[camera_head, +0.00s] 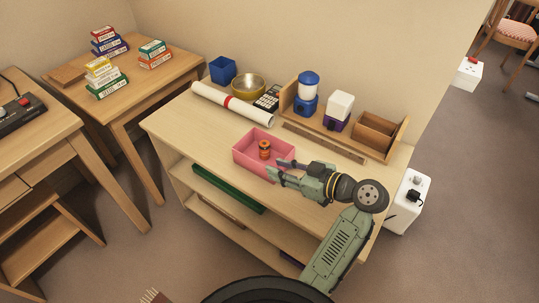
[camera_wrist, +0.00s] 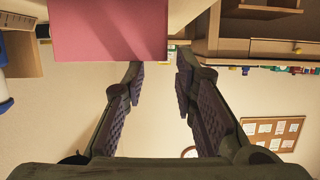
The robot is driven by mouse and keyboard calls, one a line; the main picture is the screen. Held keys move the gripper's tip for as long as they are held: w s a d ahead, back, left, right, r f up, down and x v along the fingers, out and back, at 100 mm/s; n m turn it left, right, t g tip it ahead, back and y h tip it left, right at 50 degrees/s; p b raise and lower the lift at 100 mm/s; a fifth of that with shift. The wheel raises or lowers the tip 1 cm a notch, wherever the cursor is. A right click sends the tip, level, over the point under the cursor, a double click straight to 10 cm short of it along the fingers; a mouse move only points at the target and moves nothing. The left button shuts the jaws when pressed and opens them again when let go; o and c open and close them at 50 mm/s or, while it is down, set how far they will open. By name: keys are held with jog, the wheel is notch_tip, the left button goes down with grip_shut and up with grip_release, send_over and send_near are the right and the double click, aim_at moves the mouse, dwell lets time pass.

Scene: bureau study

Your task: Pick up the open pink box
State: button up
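The open pink box (camera_head: 243,156) sits on the light wooden sideboard near its front edge. A small orange and dark cylinder (camera_head: 264,149) stands inside it. My gripper (camera_head: 276,168) reaches in from the right, with its fingertips at the box's right end. In the wrist view, a flat pink face of the box (camera_wrist: 108,32) fills the upper left, and my gripper (camera_wrist: 160,72) shows two fingers apart with nothing between them. The left finger's tip is by the lower edge of the pink face; I cannot tell whether they touch.
Behind the box lie a rolled paper (camera_head: 225,102) with a red band and a wooden strip (camera_head: 323,142). A blue cup (camera_head: 222,70), brass bowl (camera_head: 248,86), black calculator (camera_head: 268,98) and wooden organizer (camera_head: 377,132) stand further back. Bare sideboard top lies left of the box.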

aim_at(252, 160)
jog(key=x, duration=0.3)
jog(key=shift+w+a, duration=0.2)
jog(key=shift+a, duration=0.2)
jog(key=x, duration=0.1)
jog(key=p+x, duration=0.1)
jog(key=x, duration=0.1)
jog(key=p+x, duration=0.1)
jog(key=shift+w+a+r, duration=0.1)
jog(key=shift+a+r, duration=0.15)
jog(key=shift+a, duration=0.3)
jog(key=shift+w+a+f, duration=0.2)
jog(key=shift+a, duration=0.05)
grip_shut()
